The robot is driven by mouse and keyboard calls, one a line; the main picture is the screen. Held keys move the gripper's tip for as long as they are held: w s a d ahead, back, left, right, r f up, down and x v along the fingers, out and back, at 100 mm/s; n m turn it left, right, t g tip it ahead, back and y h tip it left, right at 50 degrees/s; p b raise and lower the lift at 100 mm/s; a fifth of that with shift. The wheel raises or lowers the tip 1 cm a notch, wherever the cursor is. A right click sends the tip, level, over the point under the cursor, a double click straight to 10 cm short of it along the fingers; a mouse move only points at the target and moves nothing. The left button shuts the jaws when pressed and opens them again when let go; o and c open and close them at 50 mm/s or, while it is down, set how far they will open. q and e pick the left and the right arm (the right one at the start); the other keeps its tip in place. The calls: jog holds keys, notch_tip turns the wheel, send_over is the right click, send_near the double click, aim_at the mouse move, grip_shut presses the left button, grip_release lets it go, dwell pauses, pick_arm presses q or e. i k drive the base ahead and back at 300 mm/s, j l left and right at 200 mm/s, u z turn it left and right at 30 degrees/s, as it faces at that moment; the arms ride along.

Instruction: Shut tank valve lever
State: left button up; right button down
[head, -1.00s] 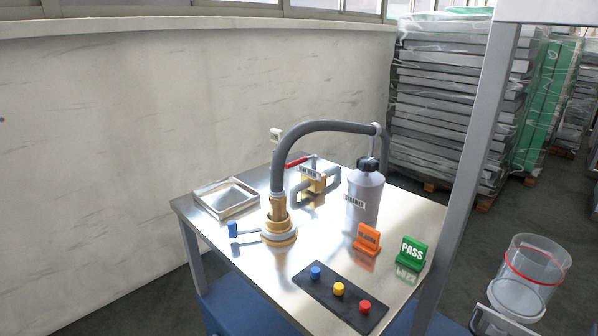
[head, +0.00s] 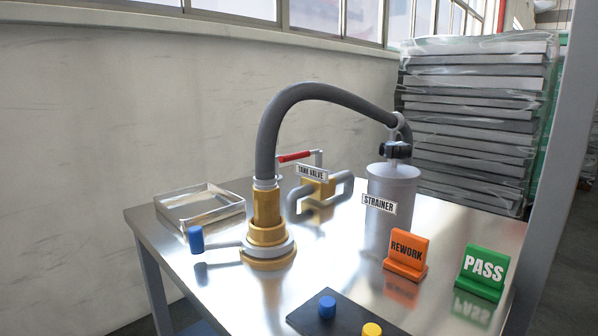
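The tank valve is a brass body (head: 318,188) on a grey bent pipe at the back middle of the steel table, with a "TANK VALVE" tag (head: 312,174) on it. Its lever has a red grip (head: 294,157) that points left from a grey stem, roughly level. The thick grey hose (head: 290,100) arches in front of and above it, and the lever's left end lies close to the hose in the picture. Neither of my grippers shows in the head view.
A brass coupling (head: 266,215) with a blue-tipped handle (head: 196,239) stands in front. A grey strainer (head: 392,200) stands right of the valve. An empty metal tray (head: 200,218) is at left. REWORK (head: 407,255) and PASS (head: 482,272) signs and a button panel (head: 345,312) are nearer.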

aim_at(299, 156)
jog(key=i+j, duration=0.15)
jog(key=j, duration=0.25)
jog(key=i+j, duration=0.1)
jog(key=j, duration=0.3)
jog(key=i+j, duration=0.15)
jog(key=j, duration=0.25)
jog(key=i+j, duration=0.15)
jog(key=j, duration=0.2)
jog(key=z, duration=1.95)
